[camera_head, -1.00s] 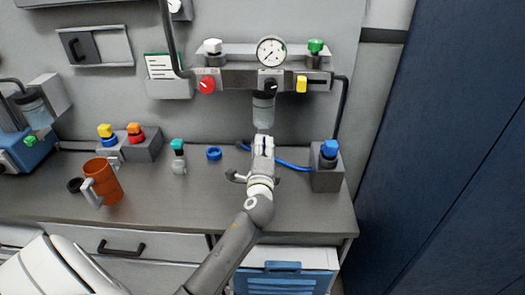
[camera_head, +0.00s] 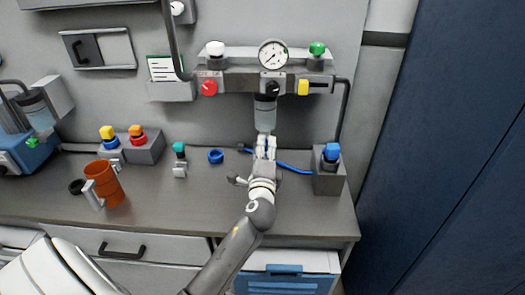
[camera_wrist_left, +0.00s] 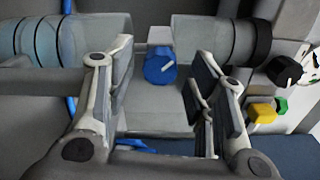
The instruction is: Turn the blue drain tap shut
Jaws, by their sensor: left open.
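The blue drain tap (camera_wrist_left: 160,66) is a round blue knob with a white pointer mark in the left wrist view. It lies between and beyond the two fingers of my left gripper (camera_wrist_left: 165,100), which is open and empty, with clear space on both sides of the knob. In the head view my left gripper (camera_head: 266,147) points towards the wall just below the clear bowl (camera_head: 265,115), and it hides the tap there. My right gripper is in neither view.
A blue-capped block (camera_head: 328,182) stands to the right. A blue hose (camera_head: 294,169) runs behind the gripper. An orange mug (camera_head: 104,183) stands left.

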